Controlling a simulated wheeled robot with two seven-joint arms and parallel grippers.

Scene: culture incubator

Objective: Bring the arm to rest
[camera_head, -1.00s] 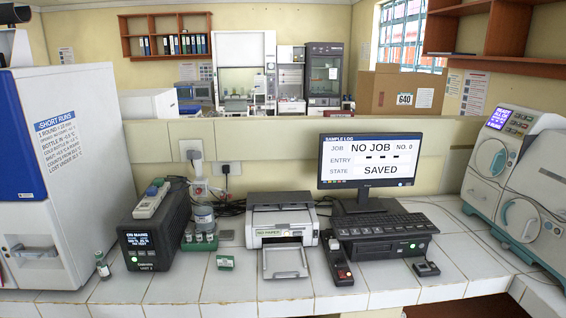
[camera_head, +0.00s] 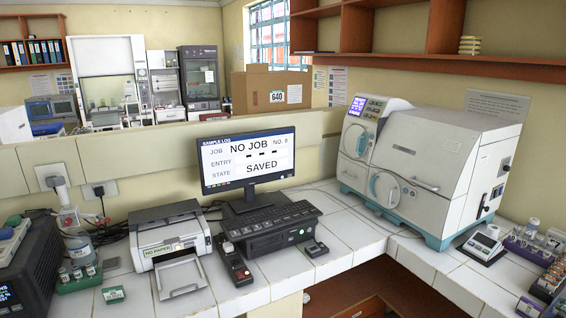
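Neither of my grippers nor any part of my arms shows in the head view. The white and teal incubator-like machine (camera_head: 437,165) stands on the tiled counter (camera_head: 345,240) at the right, its doors shut and a small lit display on its upper left. The monitor (camera_head: 248,160) reads "NO JOB" and "SAVED".
A printer (camera_head: 170,238) labelled "NO PAPER", a keyboard unit (camera_head: 268,228) and a handheld device (camera_head: 236,265) stand on the counter. Vial racks (camera_head: 546,278) and a small scale-like device (camera_head: 482,245) are at the right. Bare tiles lie before the machine.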

